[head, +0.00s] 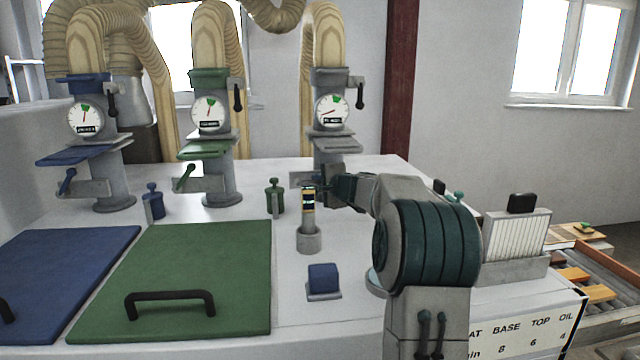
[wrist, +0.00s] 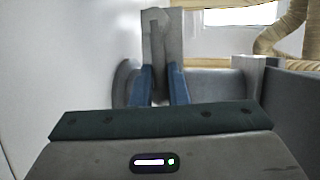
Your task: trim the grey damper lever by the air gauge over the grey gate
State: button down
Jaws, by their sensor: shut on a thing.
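The grey duct at the back right carries a round air gauge (head: 332,110) above the grey gate (head: 334,144). The gauge's red needle points left, apart from the green mark near the top of the dial. My gripper (head: 326,184) reaches in under the grey gate from the right. In the wrist view its two blue fingers (wrist: 162,88) are shut on the grey damper lever (wrist: 158,40), one on each side. The lever stands upright there. In the head view my gripper and arm largely hide the lever.
Blue (head: 84,117) and green (head: 209,111) gauges stand left, with needles near their green marks. A banded post (head: 308,210) stands close in front of my gripper. A green-topped canister (head: 275,196) and blue block (head: 323,279) stand nearby. A green lid (head: 190,270) covers the front left.

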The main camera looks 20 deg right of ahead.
jog(key=shift+a+r+n+g+h, duration=0.15)
jog(key=shift+r+n+g+h, duration=0.2)
jog(key=shift+r+n, duration=0.4)
jog(key=shift+f+n, duration=0.1)
jog(key=shift+n, duration=0.15)
jog(key=c, duration=1.4)
grip_release()
jog(key=shift+d, duration=0.2)
jog(key=shift+c, duration=0.2)
jog(key=shift+a, duration=0.1)
